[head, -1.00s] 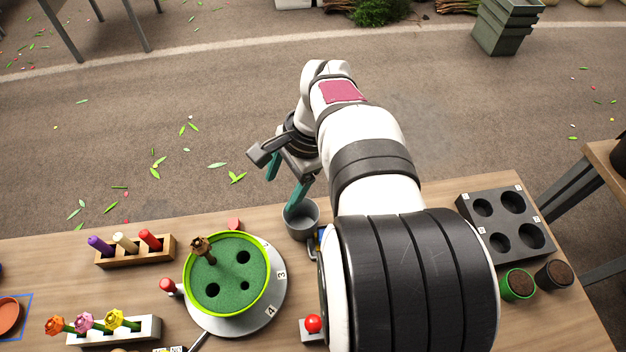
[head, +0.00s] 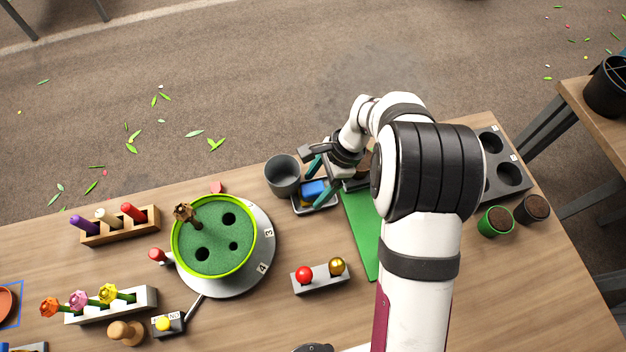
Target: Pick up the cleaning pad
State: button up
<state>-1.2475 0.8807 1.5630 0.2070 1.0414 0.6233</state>
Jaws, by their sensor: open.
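A small blue block (head: 310,188), which looks like the cleaning pad, lies in a shallow grey tray (head: 299,209) near the back edge of the table. My gripper (head: 312,189) is open, with its two teal fingers pointing down and left over the tray. One finger shows on the far side of the blue block and one on the near side. I cannot tell whether they touch it or how high they are above it. The fingers and wrist hide part of the block and tray.
A grey cup (head: 283,176) stands just left of the tray. A green mat (head: 362,240) lies to the right, partly under my arm. A green round planter (head: 213,236) on a turntable and a stand with red and gold balls (head: 321,279) are nearby.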

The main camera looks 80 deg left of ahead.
jog(key=shift+s+f, duration=0.1)
jog(key=shift+f, duration=0.15)
grip_shut()
